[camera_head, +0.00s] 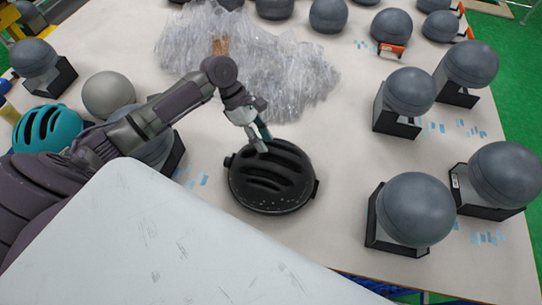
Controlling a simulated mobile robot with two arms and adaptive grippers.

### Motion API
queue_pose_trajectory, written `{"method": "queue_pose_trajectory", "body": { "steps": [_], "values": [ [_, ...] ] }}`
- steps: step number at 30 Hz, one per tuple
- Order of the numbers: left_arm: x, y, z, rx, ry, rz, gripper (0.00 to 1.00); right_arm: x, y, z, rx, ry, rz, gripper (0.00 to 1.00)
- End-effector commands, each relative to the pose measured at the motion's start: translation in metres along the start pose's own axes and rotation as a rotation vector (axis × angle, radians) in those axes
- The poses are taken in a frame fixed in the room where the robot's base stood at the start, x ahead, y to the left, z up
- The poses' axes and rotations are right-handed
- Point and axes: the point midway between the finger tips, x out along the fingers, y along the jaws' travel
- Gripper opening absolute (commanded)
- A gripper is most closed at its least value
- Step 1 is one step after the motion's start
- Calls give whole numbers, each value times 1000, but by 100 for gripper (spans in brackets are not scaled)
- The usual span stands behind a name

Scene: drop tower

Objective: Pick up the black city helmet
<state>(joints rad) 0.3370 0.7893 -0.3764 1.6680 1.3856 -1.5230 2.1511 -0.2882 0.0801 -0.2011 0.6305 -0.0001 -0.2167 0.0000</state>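The black city helmet (271,182) sits on the pale table near the middle of the picture, its vented top facing up. My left gripper (264,142) reaches in from the left and points down at the helmet's far upper edge. Its fingers overlap the helmet in the picture. The two fingers lie close together in this view, and I cannot tell whether they grip the helmet or only hover over it. My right gripper is not in view.
A teal helmet (47,129) lies at the left, partly behind my arm. Grey ball-shaped headforms on black stands, such as one at the right (414,208), line both sides. A heap of clear plastic (245,62) lies beyond the helmet. The table (335,150) is bare right of it.

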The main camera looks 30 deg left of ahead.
Motion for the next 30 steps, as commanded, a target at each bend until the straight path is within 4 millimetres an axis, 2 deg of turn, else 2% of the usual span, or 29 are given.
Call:
{"method": "queue_pose_trajectory", "body": {
  "steps": [5, 9, 15, 16, 21, 22, 30],
  "values": [
    [24, -2, 11, 1, -3, -5, 33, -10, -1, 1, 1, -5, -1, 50],
    [42, -2, 9, 0, -1, -2, 33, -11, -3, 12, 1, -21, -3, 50],
    [45, -1, 8, 1, 0, -1, 33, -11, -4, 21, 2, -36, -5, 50],
    [45, -1, 8, 1, 0, -1, 31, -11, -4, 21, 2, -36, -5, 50],
    [45, -1, 8, 1, 0, -1, 3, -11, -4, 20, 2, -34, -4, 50],
    [45, -1, 8, 1, 0, -1, 0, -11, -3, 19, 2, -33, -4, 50],
    [44, -1, 8, 1, 0, 0, 0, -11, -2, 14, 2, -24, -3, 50]
  ]
}}
